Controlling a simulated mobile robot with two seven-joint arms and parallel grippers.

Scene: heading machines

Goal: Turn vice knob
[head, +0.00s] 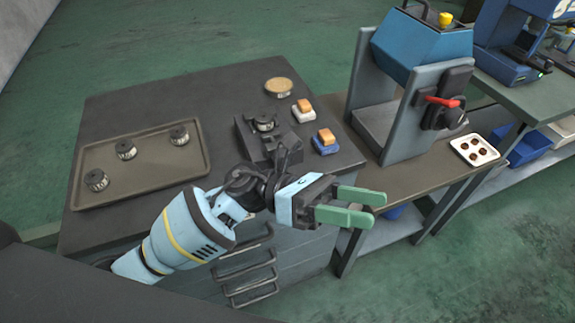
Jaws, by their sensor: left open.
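A dark vice (250,143) stands on the right part of the dark cabinet top, with a small round metal part (264,125) in it. Its front end lies close behind my left arm's wrist, and I cannot make out its knob clearly. My left gripper (362,207) has green fingers and is open, out past the cabinet's front right corner. It is to the right of and in front of the vice, apart from it. A small grey rounded thing shows at the fingertips; I cannot tell what it is. My right gripper is not in view.
A brown tray (140,177) with three round metal parts lies on the cabinet's left. Two small blocks with orange tops, one white (303,111) and one blue (325,143), and a round dish (279,88) sit near the vice. A blue machine (415,45) stands at right.

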